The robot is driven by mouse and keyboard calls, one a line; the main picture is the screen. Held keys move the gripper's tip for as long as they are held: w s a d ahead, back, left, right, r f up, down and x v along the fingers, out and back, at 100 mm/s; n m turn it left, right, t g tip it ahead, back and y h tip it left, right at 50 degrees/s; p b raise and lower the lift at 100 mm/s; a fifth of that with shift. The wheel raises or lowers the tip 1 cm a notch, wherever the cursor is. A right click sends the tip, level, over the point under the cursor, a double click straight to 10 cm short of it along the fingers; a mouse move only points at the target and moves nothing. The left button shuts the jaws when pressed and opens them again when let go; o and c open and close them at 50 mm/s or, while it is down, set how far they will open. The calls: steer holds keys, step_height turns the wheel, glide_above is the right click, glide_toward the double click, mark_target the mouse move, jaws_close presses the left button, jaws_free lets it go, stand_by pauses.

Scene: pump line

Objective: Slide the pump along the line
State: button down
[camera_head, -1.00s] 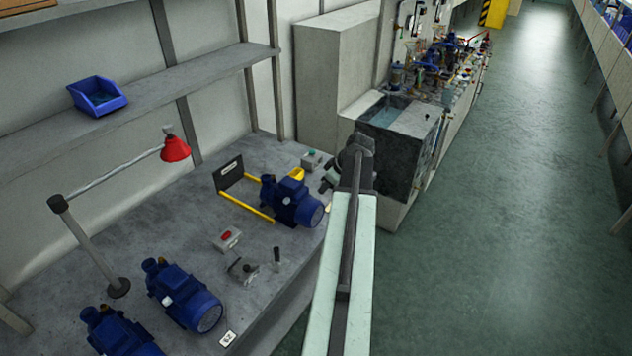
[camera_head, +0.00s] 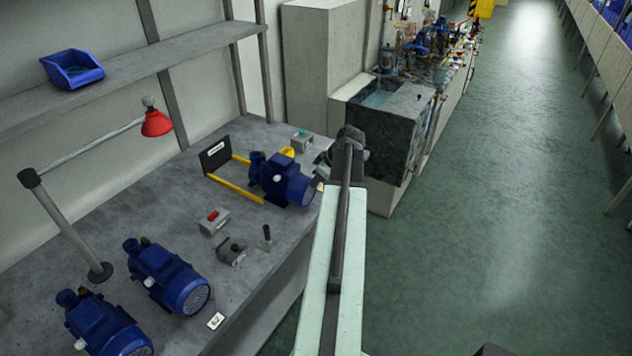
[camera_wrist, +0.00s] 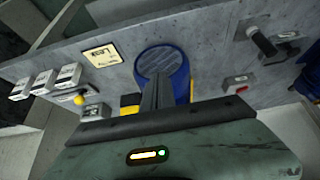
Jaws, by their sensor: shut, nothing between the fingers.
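The blue pump (camera_head: 283,180) stands on the grey bench at the near right end of two yellow rails (camera_head: 236,190). A black plate with a white label (camera_head: 215,155) stands at the rails' far left end. My gripper (camera_head: 324,160) is just right of the pump's motor end, partly hidden by my arm. In the wrist view the pump's round ribbed end (camera_wrist: 161,62) is straight ahead, and my shut, empty gripper (camera_wrist: 158,90) covers its lower middle. I cannot tell whether the fingers touch it.
Two more blue pumps (camera_head: 168,275) (camera_head: 102,325) stand at the front left. A red-button box (camera_head: 214,221), a clamp-like fitting (camera_head: 232,252), a green-button box (camera_head: 301,141) and a red lamp (camera_head: 156,123) are on the bench. A dark tank (camera_head: 395,130) stands beyond. The aisle at right is clear.

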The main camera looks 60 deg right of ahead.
mark_target(310, 201)
steer(key=f+b, duration=0.2)
steer(key=f, duration=0.1)
steer(key=f+b, duration=0.5)
steer(key=f, duration=0.1)
steer(key=shift+w, duration=0.25)
stand_by(1.5)
steer(key=shift+w+r, duration=0.1)
steer(key=shift+w, duration=3.15)
steer(key=shift+w, duration=2.95)
